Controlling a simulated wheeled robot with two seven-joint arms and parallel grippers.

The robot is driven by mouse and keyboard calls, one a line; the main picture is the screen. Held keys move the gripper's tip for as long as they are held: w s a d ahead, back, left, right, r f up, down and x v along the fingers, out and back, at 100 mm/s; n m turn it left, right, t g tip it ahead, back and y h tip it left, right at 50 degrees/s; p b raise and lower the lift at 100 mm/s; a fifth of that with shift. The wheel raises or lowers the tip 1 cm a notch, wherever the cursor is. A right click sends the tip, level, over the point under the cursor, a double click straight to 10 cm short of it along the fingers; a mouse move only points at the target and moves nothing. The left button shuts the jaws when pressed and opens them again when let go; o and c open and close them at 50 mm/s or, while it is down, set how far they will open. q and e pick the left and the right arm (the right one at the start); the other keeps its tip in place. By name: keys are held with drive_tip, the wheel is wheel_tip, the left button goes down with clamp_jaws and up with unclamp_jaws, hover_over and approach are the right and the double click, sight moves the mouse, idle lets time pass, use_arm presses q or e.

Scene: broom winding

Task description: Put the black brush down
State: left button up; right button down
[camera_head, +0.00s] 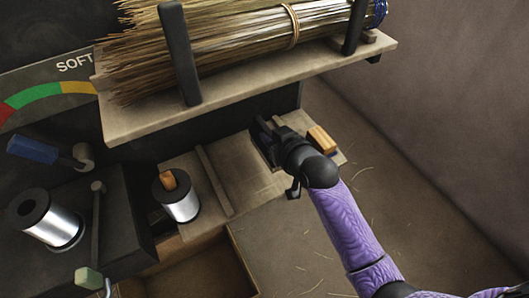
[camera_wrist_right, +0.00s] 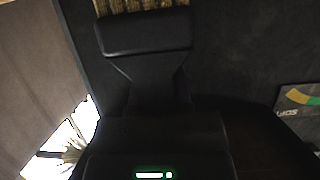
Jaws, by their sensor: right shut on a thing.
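My right gripper (camera_head: 272,140) is black, on a purple-sleeved arm, low over the lower wooden board under the shelf. It is shut on the black brush, which is hard to tell from the dark gripper in the head view; I cannot tell if the brush touches the board. In the right wrist view a black flared shape with a wide bar (camera_wrist_right: 145,32) fills the middle, with no clear line between gripper and brush. My left gripper is not in view.
A wooden block (camera_head: 321,139) lies right of the gripper on the lower board (camera_head: 240,178). A wire spool (camera_head: 182,207) stands on its left. Above, a shelf (camera_head: 245,92) with black uprights holds a straw bundle (camera_head: 240,35). A crank handle (camera_head: 88,278) is at lower left.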

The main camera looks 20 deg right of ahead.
wheel_tip(320, 180, down, 4)
drive_tip(key=shift+f+b, duration=0.25)
drive_tip(key=shift+b, duration=0.85)
drive_tip(key=shift+r, duration=0.25)
drive_tip(key=shift+f, duration=0.6)
drive_tip(key=c, duration=0.5)
unclamp_jaws()
drive_tip(key=shift+c, duration=0.2)
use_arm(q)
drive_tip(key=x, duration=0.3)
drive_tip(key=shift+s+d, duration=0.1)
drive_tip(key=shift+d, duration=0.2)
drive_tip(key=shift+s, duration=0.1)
